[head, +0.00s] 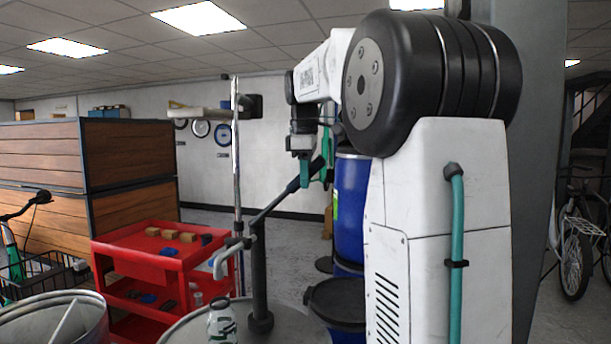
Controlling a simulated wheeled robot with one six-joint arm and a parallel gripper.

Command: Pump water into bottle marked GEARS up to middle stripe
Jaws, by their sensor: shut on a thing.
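A hand pump (259,285) with a dark upright column stands on a round grey lid or drum top. Its pale bent spout (221,262) points down at the left. Its dark lever (280,199) slants up to the right. My gripper (321,172), with teal fingers, is shut on the raised end of the lever. A pale bottle (222,324) with dark green marks stands upright below the spout, cut off by the lower picture edge. Its lettering, stripes and water level cannot be made out.
A red cart (150,262) with small blocks stands behind at left, beside wooden crates (130,155). A blue barrel (351,200) stands behind my arm. A black round lid (336,301) is right of the pump. An open drum (50,325) is at lower left.

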